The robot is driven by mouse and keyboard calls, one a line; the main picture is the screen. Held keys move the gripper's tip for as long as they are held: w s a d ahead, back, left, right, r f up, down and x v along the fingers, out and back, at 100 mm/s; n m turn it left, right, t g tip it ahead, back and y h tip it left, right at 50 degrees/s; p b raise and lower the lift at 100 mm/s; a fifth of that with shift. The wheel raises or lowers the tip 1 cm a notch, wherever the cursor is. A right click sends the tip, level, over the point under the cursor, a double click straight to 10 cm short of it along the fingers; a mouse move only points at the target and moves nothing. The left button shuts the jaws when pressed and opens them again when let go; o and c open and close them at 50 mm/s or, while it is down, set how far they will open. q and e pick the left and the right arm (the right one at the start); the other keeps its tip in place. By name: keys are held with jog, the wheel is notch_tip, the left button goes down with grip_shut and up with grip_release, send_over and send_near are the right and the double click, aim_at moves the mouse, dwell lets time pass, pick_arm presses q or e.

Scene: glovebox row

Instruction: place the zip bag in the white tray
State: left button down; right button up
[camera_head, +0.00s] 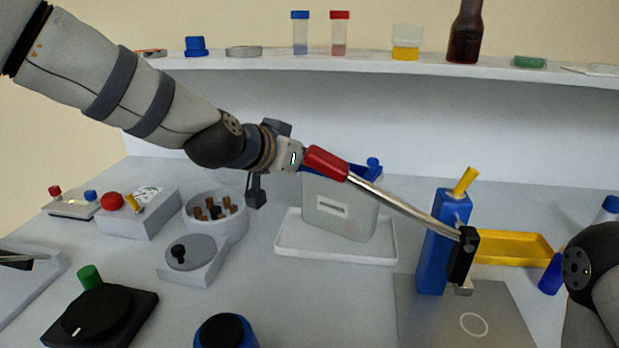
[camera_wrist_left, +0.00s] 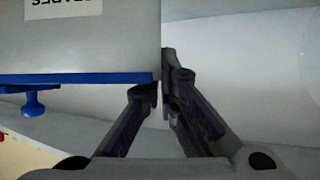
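The zip bag (camera_head: 350,222) is pale grey-white with a small label and a blue top strip with a knob. It stands upright within the white tray (camera_head: 330,257). In the left wrist view the bag (camera_wrist_left: 80,48) appears upside down, its blue strip along the lower edge. My left gripper (camera_wrist_left: 161,88) is at the bag's top corner, its fingers close together at the bag's edge; one fingertip is partly hidden behind the bag. It looks shut on that corner. In the head view my left fingers are hard to make out. My right gripper is out of view.
A red-handled metal rod (camera_head: 400,208) crosses in front of the bag to a blue block (camera_head: 435,255). A yellow tray (camera_head: 510,247) lies right. A round holder (camera_head: 230,230) and a grey lidded device (camera_head: 195,262) stand left. A shelf (camera_head: 370,65) runs behind.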

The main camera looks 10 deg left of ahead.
pick_arm(q)
notch_tip(320, 180, down, 3)
jog(key=shift+r, duration=0.3)
jog(key=c, duration=1.8)
grip_release()
jog(key=shift+f, duration=0.2)
jog(key=shift+r, duration=0.2)
jog(key=v, duration=1.2)
jog(key=shift+p, duration=0.35)
